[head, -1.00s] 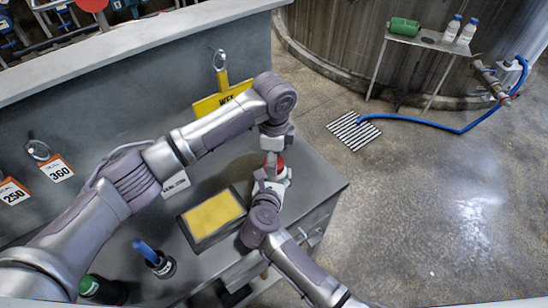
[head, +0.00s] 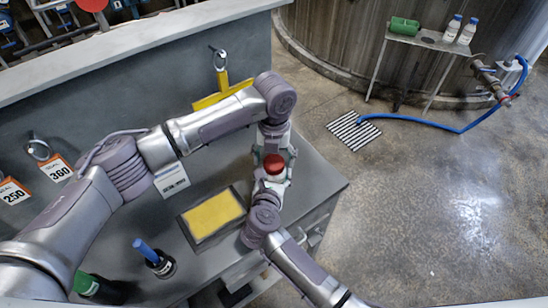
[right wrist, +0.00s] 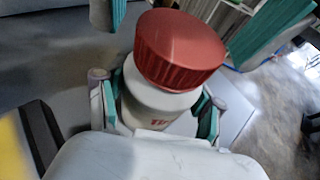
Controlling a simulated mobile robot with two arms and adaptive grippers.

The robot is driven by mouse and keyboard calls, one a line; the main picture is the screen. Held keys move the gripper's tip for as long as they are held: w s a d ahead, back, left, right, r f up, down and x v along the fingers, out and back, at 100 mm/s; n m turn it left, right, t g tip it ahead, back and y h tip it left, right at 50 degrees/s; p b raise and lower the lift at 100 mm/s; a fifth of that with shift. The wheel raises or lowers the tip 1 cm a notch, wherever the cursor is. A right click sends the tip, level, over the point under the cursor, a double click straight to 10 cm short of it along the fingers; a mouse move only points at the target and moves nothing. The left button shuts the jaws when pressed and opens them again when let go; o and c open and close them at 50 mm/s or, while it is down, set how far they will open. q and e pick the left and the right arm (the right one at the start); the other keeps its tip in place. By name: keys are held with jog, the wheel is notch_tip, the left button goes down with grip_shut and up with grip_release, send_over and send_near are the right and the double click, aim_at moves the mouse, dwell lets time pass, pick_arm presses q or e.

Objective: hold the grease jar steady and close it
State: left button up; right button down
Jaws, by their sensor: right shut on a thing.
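The grease jar is white with a ribbed red lid (right wrist: 180,50) on its top; the white body (right wrist: 155,103) shows below it in the right wrist view. How tightly the lid sits cannot be told. My right gripper (right wrist: 163,112) is shut around the jar body, a teal pad on each side. The red lid (head: 273,164) shows from above in the head view, in front of my right gripper (head: 272,181). My left gripper (head: 271,143) is just beyond the lid. Its teal pads stand wide apart at the top of the right wrist view, clear of the lid.
A dark tray with a yellow pad (head: 214,216) lies left of the jar on the grey bench (head: 312,180).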

dwell(0.3)
pick_arm(q)
notch_tip(320, 180, up, 12)
dwell(0.5)
pick_arm(e)
jog(key=shift+c, duration=0.4)
grip_release()
jog(key=v, duration=1.2)
jog(key=shift+f, duration=0.1)
